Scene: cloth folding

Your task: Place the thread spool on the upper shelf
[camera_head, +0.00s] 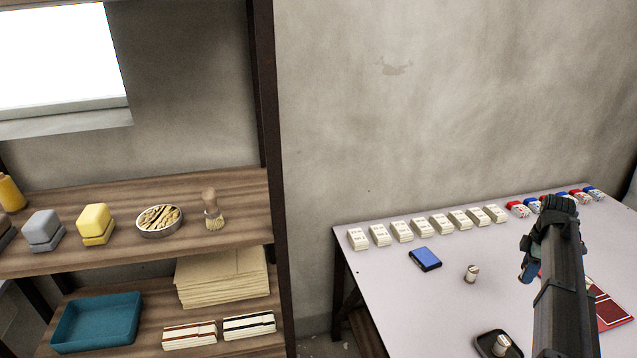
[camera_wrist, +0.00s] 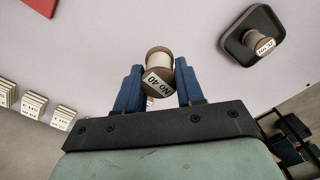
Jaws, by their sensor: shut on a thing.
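My gripper (camera_wrist: 160,88) is shut on a thread spool (camera_wrist: 158,62) with white thread, brown ends and a "NO 40" label. In the head view my gripper (camera_head: 526,272) is over the right part of the table, and the held spool cannot be made out there. A second spool (camera_head: 471,273) stands on the table left of my gripper. A third spool (camera_head: 501,345) is in a black tray (camera_head: 482,343) at the table's front; it also shows in the wrist view (camera_wrist: 258,40). The upper shelf (camera_head: 140,246) is wooden, at the left, away from my gripper.
The upper shelf holds a yellow box (camera_head: 96,223), a grey box (camera_head: 43,229), a round tin (camera_head: 159,221) and a brush (camera_head: 213,213). A dark post (camera_head: 265,120) stands at its right end. The lower shelf has a teal tray (camera_head: 97,322). White packs (camera_head: 401,231) line the table's back.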

